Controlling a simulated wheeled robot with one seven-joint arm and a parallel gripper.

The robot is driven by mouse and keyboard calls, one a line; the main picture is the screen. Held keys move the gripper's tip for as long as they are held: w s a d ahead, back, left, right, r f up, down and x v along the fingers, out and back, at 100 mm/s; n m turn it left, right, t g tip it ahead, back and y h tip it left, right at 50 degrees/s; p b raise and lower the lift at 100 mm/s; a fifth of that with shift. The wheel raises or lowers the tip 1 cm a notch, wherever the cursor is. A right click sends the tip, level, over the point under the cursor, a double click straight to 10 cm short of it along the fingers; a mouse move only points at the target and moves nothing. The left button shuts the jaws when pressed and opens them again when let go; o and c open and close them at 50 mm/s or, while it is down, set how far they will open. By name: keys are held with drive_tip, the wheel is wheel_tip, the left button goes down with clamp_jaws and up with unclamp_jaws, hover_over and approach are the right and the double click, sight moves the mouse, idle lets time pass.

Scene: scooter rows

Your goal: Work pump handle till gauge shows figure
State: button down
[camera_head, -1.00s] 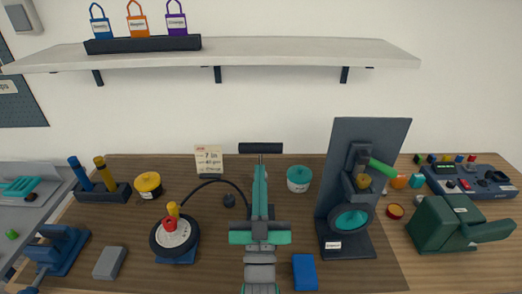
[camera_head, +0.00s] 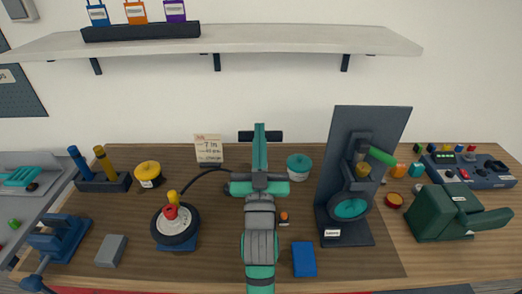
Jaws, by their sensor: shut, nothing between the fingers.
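The pump handle (camera_head: 275,136) is a black crossbar, upright at the back middle of the bench. Its rod and the pump body are hidden behind my arm. My gripper (camera_head: 260,127) has its fingers shut and empty, pointing away from me across the middle of the handle. I cannot tell whether they touch it or are above it. A small wheel with a black tyre (camera_head: 159,230) stands on a blue base at the left, with a red and yellow piece on it. A black hose (camera_head: 207,172) runs from it toward the pump. I cannot make out a gauge reading.
A cream note card (camera_head: 208,149) stands behind the hose; its writing is too small to read surely. A tall dark panel stand (camera_head: 373,125) is at the right, with a green vise-like block (camera_head: 437,215) beyond. A shelf (camera_head: 300,41) overhangs the back. A blue block (camera_head: 304,260) lies at the front.

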drive_tip(key=shift+w+f, duration=1.35)
drive_tip(key=shift+f, duration=0.1)
